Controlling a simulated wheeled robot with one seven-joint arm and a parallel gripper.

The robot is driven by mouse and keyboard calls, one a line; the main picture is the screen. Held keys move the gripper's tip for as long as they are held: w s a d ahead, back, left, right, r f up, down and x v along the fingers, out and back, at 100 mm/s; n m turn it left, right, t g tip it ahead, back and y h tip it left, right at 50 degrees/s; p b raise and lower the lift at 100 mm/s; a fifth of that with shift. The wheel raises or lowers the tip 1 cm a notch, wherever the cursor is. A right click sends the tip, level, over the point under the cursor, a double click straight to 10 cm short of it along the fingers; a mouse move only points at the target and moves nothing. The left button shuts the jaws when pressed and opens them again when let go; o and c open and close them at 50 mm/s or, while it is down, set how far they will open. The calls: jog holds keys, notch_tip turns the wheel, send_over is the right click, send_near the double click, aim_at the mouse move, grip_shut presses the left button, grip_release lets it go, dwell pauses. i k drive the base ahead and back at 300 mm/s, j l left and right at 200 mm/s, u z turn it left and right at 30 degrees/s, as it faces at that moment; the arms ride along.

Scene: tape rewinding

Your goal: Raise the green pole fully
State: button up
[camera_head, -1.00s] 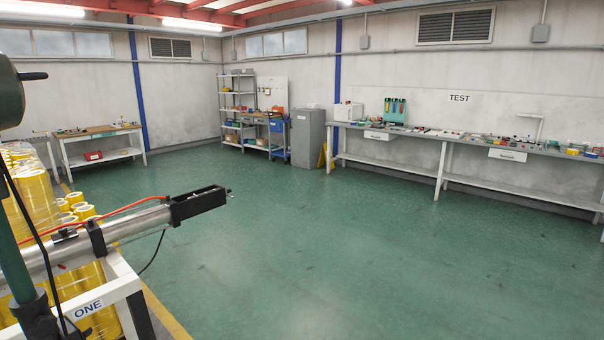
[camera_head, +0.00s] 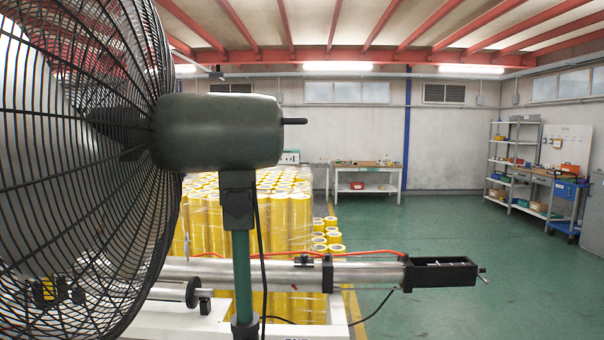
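The green pole (camera_head: 241,275) stands upright at the lower left of the middle. It carries a large fan with a dark green motor housing (camera_head: 215,132) and a black wire cage (camera_head: 85,150). A black bracket (camera_head: 238,205) joins the pole to the housing. A short length of green pole shows between this bracket and a black collar (camera_head: 245,328) at the bottom edge. The pole below the collar is out of view. A black cable hangs beside the pole. My gripper is not in view.
A metal shaft (camera_head: 370,273) runs level behind the pole and ends in a black bracket (camera_head: 440,272). Stacked yellow tape rolls (camera_head: 285,215) stand behind it. A workbench (camera_head: 365,180) and shelves (camera_head: 515,165) line the far walls. The green floor at right is clear.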

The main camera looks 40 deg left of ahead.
aim_at(240, 237)
jog(key=i+u, duration=0.2)
jog(key=u, duration=0.2)
jog(key=i+l+u, duration=0.1)
jog(key=u, duration=0.3)
jog(key=i+l+u, duration=0.15)
jog(key=u, duration=0.25)
jog(key=i+l+u, duration=0.25)
jog(key=u, duration=0.15)
jog(key=i+l+u, duration=0.1)
jog(key=u, duration=0.3)
jog(key=i+l+u, duration=0.1)
jog(key=l+u, duration=0.25)
jog(key=l, duration=0.15)
jog(key=l+u, duration=0.4)
jog(key=k+l, duration=0.1)
jog(key=k, duration=0.25)
jog(key=i+l+z, duration=0.2)
jog(key=z, duration=0.6)
